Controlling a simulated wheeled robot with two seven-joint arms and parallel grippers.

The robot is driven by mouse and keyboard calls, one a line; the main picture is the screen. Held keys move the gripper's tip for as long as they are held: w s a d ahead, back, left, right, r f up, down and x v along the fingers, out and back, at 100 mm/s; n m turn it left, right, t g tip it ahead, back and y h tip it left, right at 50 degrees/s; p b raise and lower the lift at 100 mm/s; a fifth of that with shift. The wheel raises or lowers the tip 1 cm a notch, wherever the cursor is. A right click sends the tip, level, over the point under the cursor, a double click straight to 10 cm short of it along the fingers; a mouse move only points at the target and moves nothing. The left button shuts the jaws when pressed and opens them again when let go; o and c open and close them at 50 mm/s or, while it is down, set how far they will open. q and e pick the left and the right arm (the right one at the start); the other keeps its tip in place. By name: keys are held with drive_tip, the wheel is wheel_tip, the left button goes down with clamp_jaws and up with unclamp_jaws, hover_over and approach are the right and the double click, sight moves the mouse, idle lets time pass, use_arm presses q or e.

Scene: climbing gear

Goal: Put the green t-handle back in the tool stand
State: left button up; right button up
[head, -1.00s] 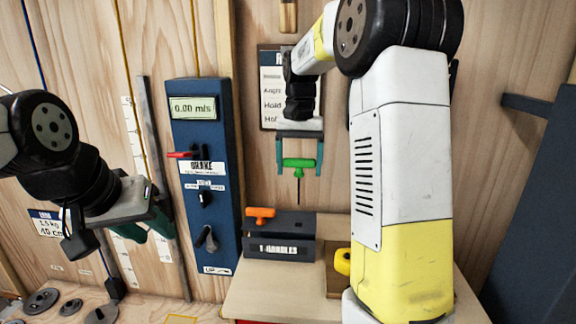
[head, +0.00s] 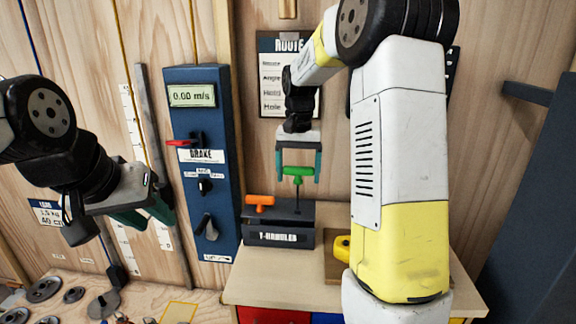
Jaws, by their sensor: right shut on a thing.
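The green t-handle (head: 298,171) is upright between the fingers of my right gripper (head: 298,178), which is shut on it. Its thin dark shaft points down, and its lower end meets the top of the tool stand (head: 278,234) in the picture. I cannot tell whether the tip is in a hole. The stand is a dark blue block labelled T-HANDLES, with an orange t-handle (head: 260,202) standing at its left. My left gripper (head: 150,218) is at the left, away from the stand, and its fingertips are partly unclear.
A blue brake panel (head: 203,240) with a display and levers stands left of the tool stand. A yellow object (head: 342,247) sits on the wooden bench top (head: 270,285) beside my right arm. Several grey discs (head: 44,290) lie at the lower left.

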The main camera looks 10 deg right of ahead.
drive_tip(key=shift+f, duration=4.85)
